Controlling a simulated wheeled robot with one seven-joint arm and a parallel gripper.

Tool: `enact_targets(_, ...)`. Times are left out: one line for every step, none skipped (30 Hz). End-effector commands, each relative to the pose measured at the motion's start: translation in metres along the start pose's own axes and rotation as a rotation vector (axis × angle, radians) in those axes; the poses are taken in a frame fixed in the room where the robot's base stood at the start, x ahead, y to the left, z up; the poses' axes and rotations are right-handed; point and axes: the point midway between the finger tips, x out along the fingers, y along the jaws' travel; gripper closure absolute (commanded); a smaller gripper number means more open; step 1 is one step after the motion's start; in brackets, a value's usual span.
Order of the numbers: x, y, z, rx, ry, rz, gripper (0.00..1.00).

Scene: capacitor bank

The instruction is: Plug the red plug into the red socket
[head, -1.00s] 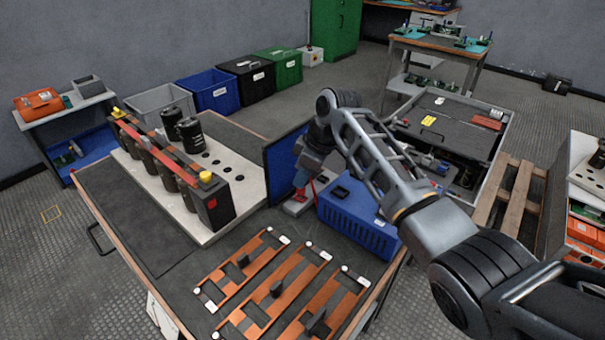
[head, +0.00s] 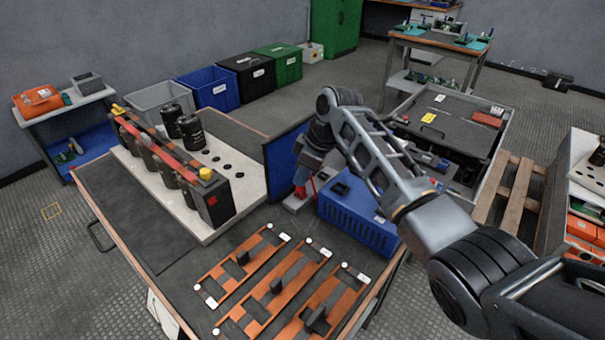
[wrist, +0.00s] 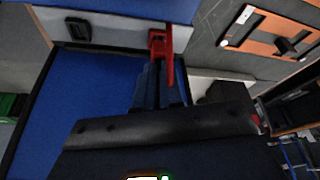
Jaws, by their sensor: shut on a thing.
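My gripper (head: 302,181) points down at the back of the workbench, beside the blue ventilated box. In the wrist view its fingers (wrist: 160,85) are shut on the red plug (wrist: 169,45), which shows as a narrow red piece at the fingertips. The plug is at the pale strip, over a red part that appears to be the red socket (wrist: 156,36). The fingers and plug hide much of that socket. I cannot tell how deep the plug sits. In the head view the red plug (head: 313,186) shows only as a thin red edge.
A black socket (wrist: 76,29) sits on the same pale strip. The blue box (head: 358,218) stands close on the right, and a blue panel (head: 280,158) rises behind. Copper busbar frames (head: 275,285) lie in front. The capacitor bank (head: 213,203) stands at left.

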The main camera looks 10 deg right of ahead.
Motion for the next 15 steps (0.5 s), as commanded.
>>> enact_targets(0.0001,0.0001,0.0001,0.0,0.0,0.0,1.0)
enact_targets(0.0003,0.0001,0.0001,0.0,0.0,0.0,1.0)
enact_targets(0.0006,0.0001,0.0003,0.0,0.0,0.0,1.0)
enact_targets(0.0009,0.0001,0.0004,0.0,0.0,0.0,1.0)
enact_targets(0.0012,0.0001,0.0005,0.0,0.0,0.0,1.0)
enact_targets(0.0017,0.0,0.0007,0.0,0.0,0.0,1.0)
enact_targets(0.0021,0.0,0.0008,0.0,0.0,0.0,1.0)
enact_targets(0.0025,0.0,0.001,0.0,0.0,0.0,1.0)
enact_targets(0.0031,0.0,0.0012,0.0,0.0,0.0,1.0)
enact_targets(0.0034,0.0,0.0013,0.0,0.0,0.0,1.0)
enact_targets(0.0038,-0.0001,0.0014,0.0,0.0,0.0,1.0)
enact_targets(0.0043,-0.0001,0.0016,0.0,0.0,0.0,1.0)
enact_targets(0.0047,-0.0001,0.0018,0.0,0.0,0.0,1.0)
enact_targets(0.0051,-0.0001,0.0019,0.0,0.0,0.0,1.0)
enact_targets(0.0056,-0.0001,0.0021,0.0,0.0,0.0,1.0)
